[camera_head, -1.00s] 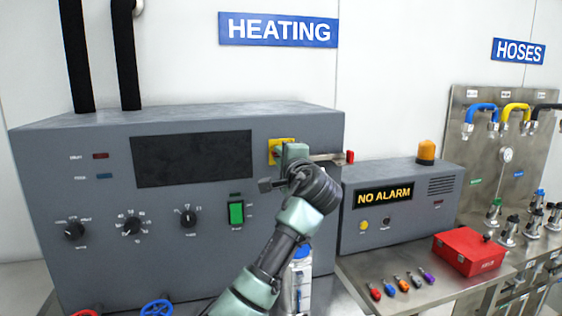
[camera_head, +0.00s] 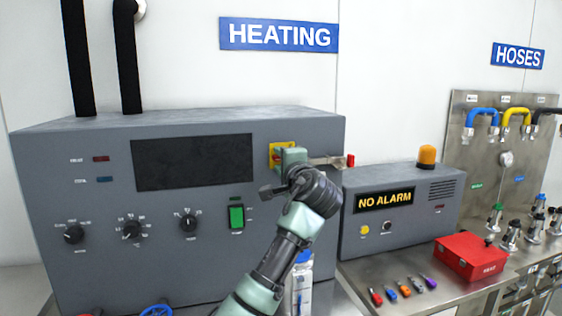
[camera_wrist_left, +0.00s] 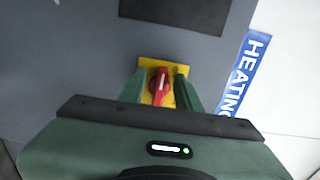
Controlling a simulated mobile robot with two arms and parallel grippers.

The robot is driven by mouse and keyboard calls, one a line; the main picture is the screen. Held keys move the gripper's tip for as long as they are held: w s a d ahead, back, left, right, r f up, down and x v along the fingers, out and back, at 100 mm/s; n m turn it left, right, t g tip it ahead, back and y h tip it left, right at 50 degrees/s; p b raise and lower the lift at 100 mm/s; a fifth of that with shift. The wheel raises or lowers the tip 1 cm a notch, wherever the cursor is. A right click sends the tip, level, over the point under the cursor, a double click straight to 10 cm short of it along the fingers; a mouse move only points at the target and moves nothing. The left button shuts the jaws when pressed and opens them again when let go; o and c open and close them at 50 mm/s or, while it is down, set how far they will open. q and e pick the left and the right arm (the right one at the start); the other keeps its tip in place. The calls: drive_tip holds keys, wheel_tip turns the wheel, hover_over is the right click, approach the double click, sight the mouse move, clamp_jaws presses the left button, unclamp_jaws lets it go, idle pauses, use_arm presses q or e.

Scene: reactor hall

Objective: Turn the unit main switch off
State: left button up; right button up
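The main switch is a red rotary handle (camera_wrist_left: 160,84) on a yellow plate (camera_wrist_left: 151,67), at the right of the grey heating unit's front (camera_head: 90,170). In the head view the yellow plate (camera_head: 282,146) is partly hidden by my left gripper (camera_head: 278,160). In the left wrist view the fingers of my left gripper (camera_wrist_left: 161,88) stand on either side of the red handle, with yellow showing between handle and fingers. The gripper is open around the handle. The handle lies roughly along the fingers' direction. My right gripper is not in view.
The unit has a dark display (camera_head: 193,162), a green rocker switch (camera_head: 236,217) and several black knobs. To the right stand a grey alarm box (camera_head: 405,225) reading "NO ALARM" and a red box (camera_head: 468,258). A bottle (camera_head: 300,285) stands behind my left forearm.

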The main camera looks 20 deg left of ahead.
use_arm(q)
drive_tip(key=b+v, duration=0.3)
drive_tip(key=v, duration=0.4)
drive_tip(key=shift+s+d, duration=0.25)
drive_tip(key=shift+s, duration=0.1)
